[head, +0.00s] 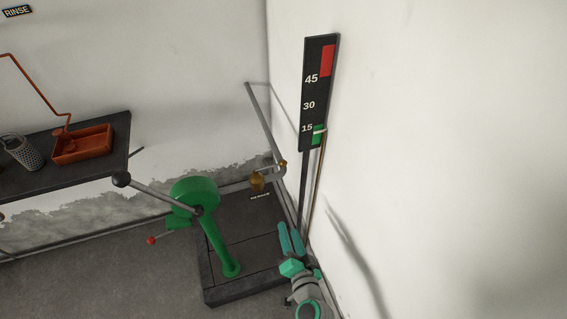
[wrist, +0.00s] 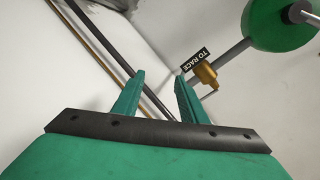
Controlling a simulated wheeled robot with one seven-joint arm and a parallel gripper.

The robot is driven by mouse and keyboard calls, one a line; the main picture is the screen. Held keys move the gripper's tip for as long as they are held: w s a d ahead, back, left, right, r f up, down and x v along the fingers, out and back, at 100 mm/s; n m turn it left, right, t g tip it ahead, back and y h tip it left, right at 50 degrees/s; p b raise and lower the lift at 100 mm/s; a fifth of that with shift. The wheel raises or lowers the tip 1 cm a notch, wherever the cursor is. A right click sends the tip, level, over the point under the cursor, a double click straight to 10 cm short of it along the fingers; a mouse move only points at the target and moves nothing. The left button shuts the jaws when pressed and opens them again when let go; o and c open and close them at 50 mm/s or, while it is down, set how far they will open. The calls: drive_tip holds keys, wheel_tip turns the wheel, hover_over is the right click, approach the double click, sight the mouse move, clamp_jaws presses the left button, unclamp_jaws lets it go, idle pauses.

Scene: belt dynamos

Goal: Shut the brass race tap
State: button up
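The brass race tap (head: 257,182) shows in the head view at the end of a bent grey pipe (head: 265,125), above the dark plinth and by the wall corner. It also shows in the wrist view (wrist: 205,74), right of my fingertips, next to a black "TO RACE" label (wrist: 195,59). A thin grey bar lies just below the brass body there; I cannot tell whether it is the tap's handle or how it is turned. My gripper (head: 290,226) is open and empty, its teal fingers apart in the wrist view (wrist: 160,75), and not touching the tap.
A green machine (head: 195,192) with a long ball-ended lever (head: 150,189) stands on a dark plinth (head: 215,292). A tall gauge board (head: 318,92) and rods run along the right wall close to my gripper. A shelf (head: 90,151) with an orange tray (head: 82,146) is left.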

drive_tip(key=w+d+r+y, duration=0.2)
drive_tip(key=w+r, duration=0.3)
drive_tip(key=w, duration=0.1)
drive_tip(key=n+t+y, duration=0.1)
drive_tip(key=n+y, duration=0.1)
drive_tip(key=y, duration=0.2)
approach(285, 166)
drive_tip(key=x, duration=1.1)
drive_tip(key=shift+w, duration=0.2)
drive_tip(key=shift+d, duration=0.1)
drive_tip(key=shift+s, duration=0.1)
clamp_jaws()
